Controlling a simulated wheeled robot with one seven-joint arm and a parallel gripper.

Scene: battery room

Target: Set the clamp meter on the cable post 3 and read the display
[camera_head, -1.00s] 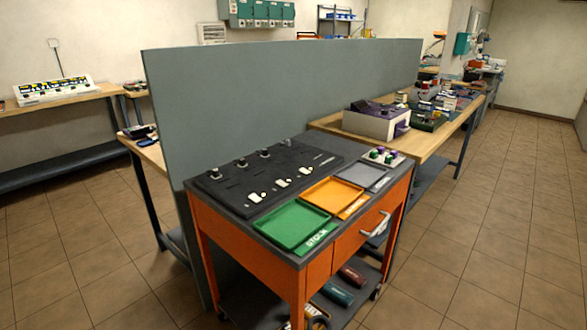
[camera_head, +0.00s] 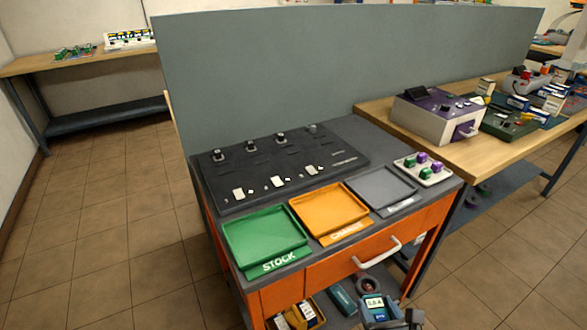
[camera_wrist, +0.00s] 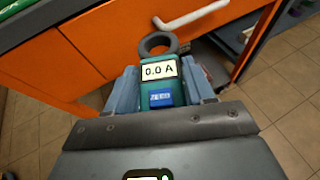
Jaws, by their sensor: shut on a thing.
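The teal clamp meter (camera_head: 375,306) is between the fingers of my gripper (camera_wrist: 161,85), which is shut on it. In the wrist view the meter (camera_wrist: 162,88) has its dark ring jaw pointing away from me, and its display reads 0.0 A. My gripper holds it in front of the orange cart, below the drawer handle. Several short posts stand along the back of a black board (camera_head: 335,178) on the cart top. Their numbers are too small to read, so I cannot tell which is cable post 3. The meter is apart from all of them.
The cart top also holds a green STOCK tray (camera_head: 228,246), an orange tray (camera_head: 295,207), a grey tray (camera_head: 352,192) and a white block holder (camera_head: 444,174). A drawer handle (camera_head: 378,254) sticks out in front. A grey partition (camera_head: 300,80) rises behind. A wooden bench (camera_head: 520,150) stands right.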

